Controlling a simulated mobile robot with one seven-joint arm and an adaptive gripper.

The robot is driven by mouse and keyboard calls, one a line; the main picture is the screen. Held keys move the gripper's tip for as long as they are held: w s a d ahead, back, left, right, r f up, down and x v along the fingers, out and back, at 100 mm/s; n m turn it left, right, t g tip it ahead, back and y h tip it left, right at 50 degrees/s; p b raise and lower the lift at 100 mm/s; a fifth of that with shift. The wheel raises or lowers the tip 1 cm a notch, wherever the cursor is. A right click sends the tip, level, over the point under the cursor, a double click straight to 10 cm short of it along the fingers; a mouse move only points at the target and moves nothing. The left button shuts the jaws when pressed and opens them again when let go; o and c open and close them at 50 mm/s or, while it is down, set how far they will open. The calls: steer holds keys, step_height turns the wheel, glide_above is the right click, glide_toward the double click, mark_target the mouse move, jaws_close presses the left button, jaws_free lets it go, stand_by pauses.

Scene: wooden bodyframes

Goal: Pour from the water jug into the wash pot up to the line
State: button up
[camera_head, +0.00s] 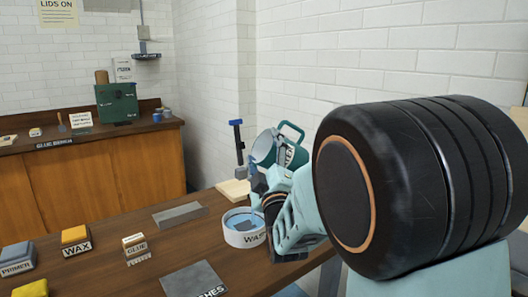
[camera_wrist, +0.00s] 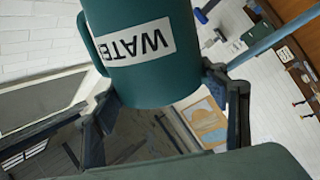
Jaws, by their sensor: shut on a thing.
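The water jug (camera_head: 266,147) is teal with a white label. It is tilted, its mouth toward the left and its handle at the upper right, and it is up above the table beyond the wash pot. In the wrist view the jug (camera_wrist: 155,75) fills the upper middle, its label reading WATE. My gripper (camera_wrist: 168,100) has a finger on each side of the jug and is shut on it. The wash pot (camera_head: 244,239) is a white round tub on the table, with blue liquid inside. I see no stream between them, and I cannot make out the fill line.
A grey bar (camera_head: 180,214), a wax box (camera_head: 75,239), a primer box (camera_head: 17,256), a glue block (camera_head: 134,243) and a dark flat plate (camera_head: 194,281) lie on the wooden table (camera_head: 120,232). A blue-topped clamp (camera_head: 238,145) stands behind the pot. A bench (camera_head: 90,165) stands at back left.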

steer(key=shift+a+n+y+b, duration=0.15)
steer(key=shift+n+y+b, duration=0.25)
steer(key=shift+n+b, duration=0.3)
stand_by(0.6)
steer(key=shift+r, duration=0.15)
steer(key=m, duration=0.1)
steer(key=r+m+h, duration=0.1)
steer(key=m, duration=0.1)
steer(key=shift+s+r+h+p, duration=0.1)
steer(key=shift+r+h+p, duration=0.15)
steer(key=shift+h+p, duration=0.1)
steer(key=shift+r+m+h+p, duration=0.25)
steer(key=shift+r+m+p, duration=0.05)
steer(key=shift+m, duration=0.9)
step_height(320, 180, up, 2)
steer(key=m, duration=0.1)
steer(key=m+g+h+p, duration=0.1)
steer(key=m+p, duration=0.1)
steer(key=shift+r+m+h, duration=0.25)
steer(key=shift+m+h, duration=0.05)
steer(key=shift+m, duration=0.1)
step_height(320, 180, up, 2)
steer(key=m+g+p, duration=0.1)
steer(key=m+p, duration=0.1)
steer(key=m+g+p, duration=0.1)
steer(key=m+p, duration=0.1)
steer(key=m, duration=0.1)
steer(key=shift+r+m+g+h+p, duration=0.1)
steer(key=shift+m+g+h+p, duration=0.2)
steer(key=shift+p, duration=0.1)
